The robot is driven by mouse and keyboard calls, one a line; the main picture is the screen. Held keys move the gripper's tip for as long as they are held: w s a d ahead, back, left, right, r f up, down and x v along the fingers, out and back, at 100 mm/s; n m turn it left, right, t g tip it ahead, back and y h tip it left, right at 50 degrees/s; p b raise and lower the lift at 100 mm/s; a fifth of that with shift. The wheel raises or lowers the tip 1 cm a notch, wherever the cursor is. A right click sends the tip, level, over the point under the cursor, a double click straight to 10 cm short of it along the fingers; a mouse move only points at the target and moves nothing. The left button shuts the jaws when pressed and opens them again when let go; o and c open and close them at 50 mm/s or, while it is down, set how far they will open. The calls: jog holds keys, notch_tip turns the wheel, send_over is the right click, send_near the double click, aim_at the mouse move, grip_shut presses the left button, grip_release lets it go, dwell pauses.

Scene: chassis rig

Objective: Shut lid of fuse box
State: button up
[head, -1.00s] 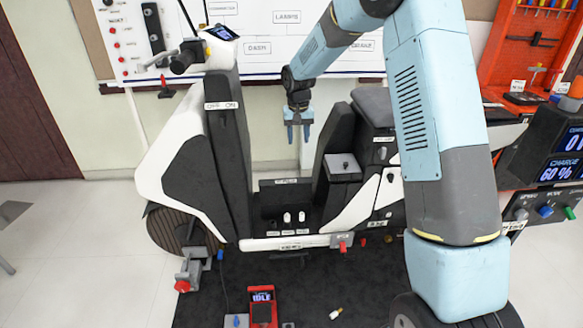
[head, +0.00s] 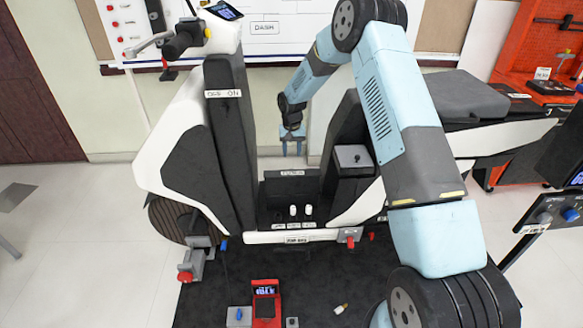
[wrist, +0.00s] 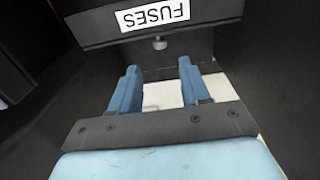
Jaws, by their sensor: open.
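The fuse box (head: 291,222) sits low in the step-through of the white and black scooter, with two white fuses (head: 293,210) showing. Its dark lid (head: 275,187) stands raised behind the fuses, with a FUSES label along its upper edge. In the wrist view the lid (wrist: 215,36) spans the top, its label upside down, with a small round knob below the label. My gripper (head: 292,147) is open and empty, fingers pointing down, above and apparently behind the lid in the head view. In the wrist view its two blue fingers (wrist: 157,88) are apart, just short of the knob.
The black front column (head: 230,150) and the seat-side panel (head: 345,140) flank the opening closely. A grey box (head: 352,158) with a knob stands right of it. A red meter (head: 266,303) and small parts lie on the dark floor mat (head: 340,275).

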send_over(292, 183)
jog(key=w, duration=0.3)
notch_tip(292, 183, down, 8)
jog(key=shift+w+f, duration=0.15)
jog(key=shift+f, duration=0.05)
grip_shut()
dwell(0.4)
